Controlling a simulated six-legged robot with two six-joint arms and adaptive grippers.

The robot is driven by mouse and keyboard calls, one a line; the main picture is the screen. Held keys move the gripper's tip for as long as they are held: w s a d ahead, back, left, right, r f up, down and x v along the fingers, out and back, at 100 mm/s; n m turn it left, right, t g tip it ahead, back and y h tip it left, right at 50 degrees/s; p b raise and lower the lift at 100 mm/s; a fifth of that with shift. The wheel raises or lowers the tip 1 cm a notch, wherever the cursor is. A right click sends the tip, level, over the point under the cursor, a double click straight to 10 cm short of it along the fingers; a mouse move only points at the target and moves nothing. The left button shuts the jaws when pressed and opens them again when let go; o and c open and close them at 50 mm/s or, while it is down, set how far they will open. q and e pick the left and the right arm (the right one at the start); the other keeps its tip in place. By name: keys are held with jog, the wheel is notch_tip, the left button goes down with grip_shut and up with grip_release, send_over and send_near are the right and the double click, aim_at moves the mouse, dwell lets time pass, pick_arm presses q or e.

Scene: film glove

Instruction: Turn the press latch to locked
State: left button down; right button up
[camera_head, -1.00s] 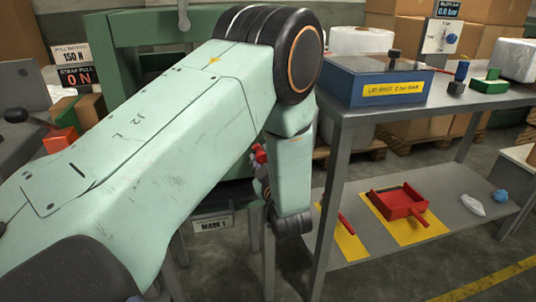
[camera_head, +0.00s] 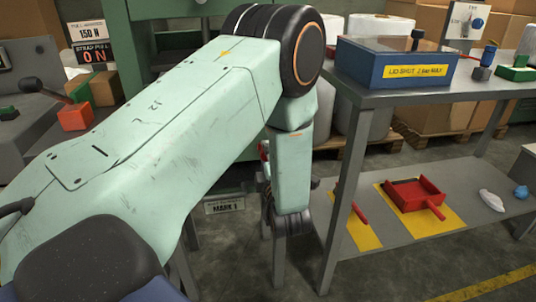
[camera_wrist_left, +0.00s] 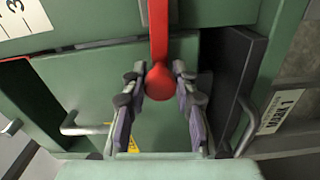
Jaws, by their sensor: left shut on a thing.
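A red press latch lever with a rounded knob (camera_wrist_left: 160,80) hangs down across the green press front (camera_wrist_left: 100,85) in the left wrist view. My left gripper (camera_wrist_left: 158,92) has its two dark fingers on either side of the knob and is shut on it. In the head view my own left arm covers most of the gripper. Only a small bit of red (camera_head: 264,150) shows beside the arm there. The latch's lock marking cannot be made out. My right gripper is not in view.
A grey bench (camera_head: 366,98) on the right carries a blue box (camera_head: 362,62). Its lower shelf (camera_head: 470,212) holds a red tray (camera_head: 404,194) on a yellow mat. Metal bar handles (camera_wrist_left: 70,125) stick out on the press. A grey console with a lever (camera_head: 35,90) stands at left.

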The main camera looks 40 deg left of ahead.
pick_arm(q)
jog(key=shift+f+n, duration=0.35)
jog(key=shift+n, duration=0.15)
jog(key=shift+s+f, duration=0.1)
jog(key=c, duration=1)
grip_release()
jog(key=shift+d, duration=0.1)
jog(key=shift+v, duration=3.7)
